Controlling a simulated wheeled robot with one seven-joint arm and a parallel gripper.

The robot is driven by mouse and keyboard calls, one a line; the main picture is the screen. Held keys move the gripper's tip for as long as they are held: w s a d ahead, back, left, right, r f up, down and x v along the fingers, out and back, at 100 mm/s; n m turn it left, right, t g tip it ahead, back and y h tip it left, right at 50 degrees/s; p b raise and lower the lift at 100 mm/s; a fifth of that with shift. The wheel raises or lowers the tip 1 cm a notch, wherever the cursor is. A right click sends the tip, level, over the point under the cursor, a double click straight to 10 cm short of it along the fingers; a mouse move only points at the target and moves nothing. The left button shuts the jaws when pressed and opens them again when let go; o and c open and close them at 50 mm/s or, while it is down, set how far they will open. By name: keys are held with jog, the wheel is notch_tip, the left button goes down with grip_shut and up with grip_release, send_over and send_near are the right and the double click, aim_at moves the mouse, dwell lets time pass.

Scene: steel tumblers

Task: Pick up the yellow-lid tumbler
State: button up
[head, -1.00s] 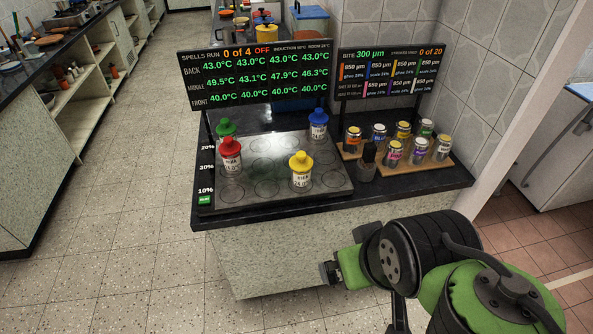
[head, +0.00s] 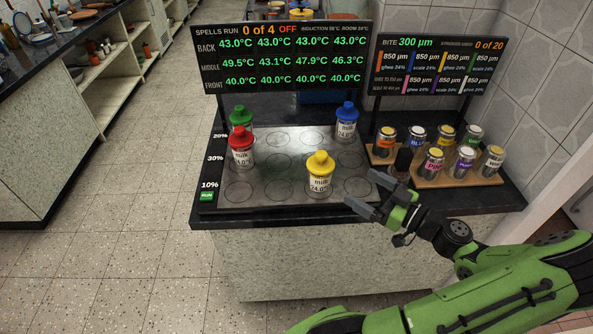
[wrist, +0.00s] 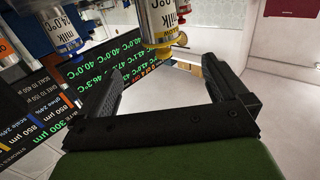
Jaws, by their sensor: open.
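The yellow-lid tumbler (head: 319,182) stands upright on the front part of the steel hob (head: 270,192), right of its middle, with a white "milk" label. My gripper (head: 368,192) is open and empty, to the right of this tumbler and apart from it, near the counter's front edge. Its fingers point left toward the tumbler. In the wrist view, a yellow-lid tumbler (wrist: 163,15) shows upside down at the top, beyond the open fingers of my gripper (wrist: 160,78). It is cut off by the frame's top edge.
A red-lid tumbler (head: 241,160) and a green-lid tumbler (head: 240,117) stand at the hob's left. A blue-lid tumbler (head: 346,130) stands at back right. A wooden rack (head: 430,180) with several small jars is right of the hob. Two display panels (head: 281,58) rise behind.

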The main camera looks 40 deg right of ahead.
aim_at(315, 159)
jog(key=b+x, duration=0.1)
jog(key=x, duration=1.4)
jog(key=shift+w+r, duration=0.15)
jog(key=shift+w, duration=0.05)
jog(key=c, duration=1.3)
